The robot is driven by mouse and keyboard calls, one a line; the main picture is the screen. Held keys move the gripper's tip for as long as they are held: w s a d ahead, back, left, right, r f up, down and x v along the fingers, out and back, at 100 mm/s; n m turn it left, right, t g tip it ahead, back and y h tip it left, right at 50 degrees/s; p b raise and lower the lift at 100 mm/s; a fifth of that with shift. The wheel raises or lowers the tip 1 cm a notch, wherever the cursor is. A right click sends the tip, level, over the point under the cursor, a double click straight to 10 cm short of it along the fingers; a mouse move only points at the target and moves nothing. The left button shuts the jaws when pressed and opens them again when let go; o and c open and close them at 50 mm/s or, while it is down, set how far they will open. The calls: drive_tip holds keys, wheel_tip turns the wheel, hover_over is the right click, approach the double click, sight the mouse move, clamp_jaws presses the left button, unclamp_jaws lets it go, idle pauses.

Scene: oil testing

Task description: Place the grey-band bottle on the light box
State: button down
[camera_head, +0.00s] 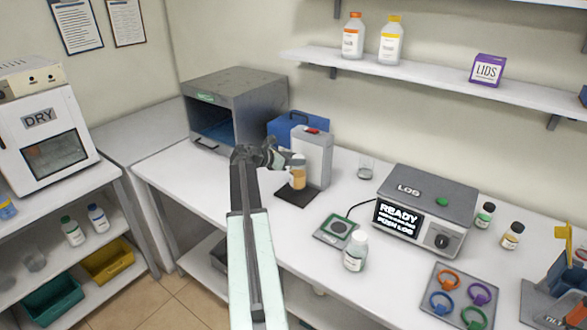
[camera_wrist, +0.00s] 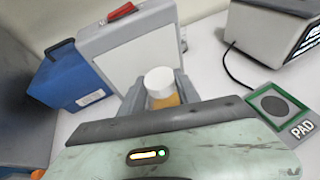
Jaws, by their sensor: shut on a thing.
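The light box (camera_head: 315,150) is an upright pale panel with a red switch on top and a dark base plate (camera_head: 292,195) in front. It also shows in the wrist view (camera_wrist: 133,60). A bottle with amber contents (camera_head: 298,179) and a pale cap is in front of the panel, over the base plate. My gripper (camera_head: 284,160) is shut on this bottle. In the wrist view the white cap (camera_wrist: 159,80) shows between the fingers. I cannot make out a grey band, or whether the bottle touches the base. The bottle looks upright.
A blue case (camera_head: 285,128) stands behind the light box, and a grey open-fronted box (camera_head: 238,92) is to the left. A green-edged pad (camera_head: 341,231), a white-capped bottle (camera_head: 355,252) and a LOG device (camera_head: 427,209) stand to the right.

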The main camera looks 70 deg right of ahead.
drive_tip(key=shift+w+d, duration=0.4)
wheel_tip(320, 180, down, 4)
drive_tip(key=b, duration=0.4)
drive_tip(key=shift+s+a, duration=0.1)
drive_tip(key=shift+r, duration=0.25)
drive_tip(key=c, duration=0.9)
unclamp_jaws()
drive_tip(key=shift+f, duration=0.15)
drive_tip(key=shift+r+p, duration=0.2)
drive_tip(key=shift+p, duration=0.1)
drive_tip(key=p+v, duration=0.4)
drive_tip(key=v, duration=0.8)
